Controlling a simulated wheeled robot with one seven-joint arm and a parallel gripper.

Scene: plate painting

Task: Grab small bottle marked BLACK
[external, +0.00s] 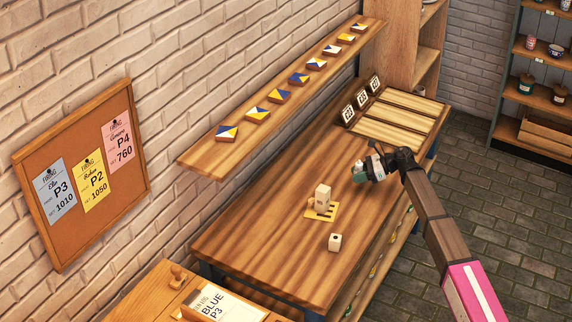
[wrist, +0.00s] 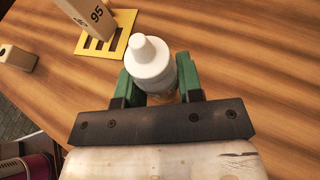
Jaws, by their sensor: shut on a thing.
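A small white bottle (wrist: 152,62) with a nozzle top stands between the green fingers of my gripper (wrist: 158,82) in the wrist view. The fingers are shut on its sides. No label on the bottle can be read from here, so its colour marking cannot be told. In the external view my gripper (external: 365,172) is over the right middle part of the wooden table (external: 270,245), and only a small pale bit of the bottle (external: 358,163) shows. Whether the bottle touches the table is unclear.
A pale wooden block (external: 322,197) marked 95 stands on a yellow slotted card (external: 312,214). A smaller block (external: 335,242) stands nearer. A shelf of tiles (external: 290,90) runs along the wall.

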